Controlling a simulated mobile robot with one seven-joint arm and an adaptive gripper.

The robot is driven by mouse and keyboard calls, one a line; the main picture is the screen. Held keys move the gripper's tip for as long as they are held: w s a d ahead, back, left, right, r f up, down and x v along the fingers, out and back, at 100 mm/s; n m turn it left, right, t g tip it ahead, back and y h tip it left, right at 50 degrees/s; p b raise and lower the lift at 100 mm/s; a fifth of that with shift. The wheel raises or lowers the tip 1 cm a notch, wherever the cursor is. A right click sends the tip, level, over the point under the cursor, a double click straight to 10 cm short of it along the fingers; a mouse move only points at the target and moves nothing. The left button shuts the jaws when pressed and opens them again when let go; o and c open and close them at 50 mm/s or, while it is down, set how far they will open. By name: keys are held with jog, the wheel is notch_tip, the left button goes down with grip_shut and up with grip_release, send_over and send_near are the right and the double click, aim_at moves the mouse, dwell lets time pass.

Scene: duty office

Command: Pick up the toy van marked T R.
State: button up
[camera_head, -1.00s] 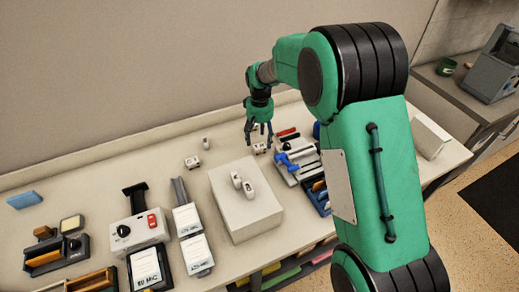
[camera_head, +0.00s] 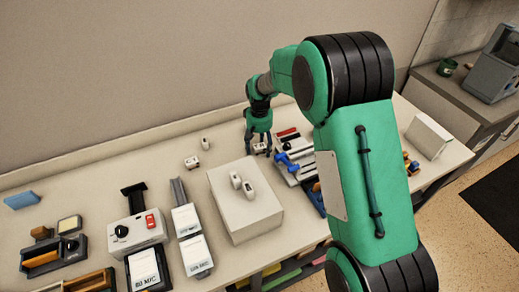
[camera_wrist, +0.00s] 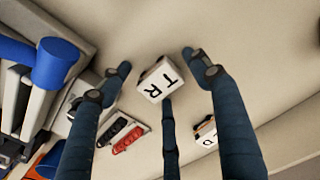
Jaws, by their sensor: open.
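The toy van marked T R (camera_wrist: 158,82) is a small white block with black letters on its top, on the pale worktop in the wrist view. My gripper (camera_wrist: 157,70) is open, its three dark fingers spread around the van. I see no clear grip on it. In the head view my gripper (camera_head: 258,151) is low over the worktop, with a small white van (camera_head: 260,147) between its fingers.
Two white vans (camera_head: 192,162) (camera_head: 205,144) stand left of my gripper. A pale box (camera_head: 245,213) with two small white things on it stands in front. A grey rack with blue parts (camera_head: 292,160) is close on the right. The worktop behind is clear.

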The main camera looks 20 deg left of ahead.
aim_at(259, 146)
jog(key=c, duration=1.3)
jog(key=shift+r+p, duration=0.9)
jog(key=shift+r, duration=4.1)
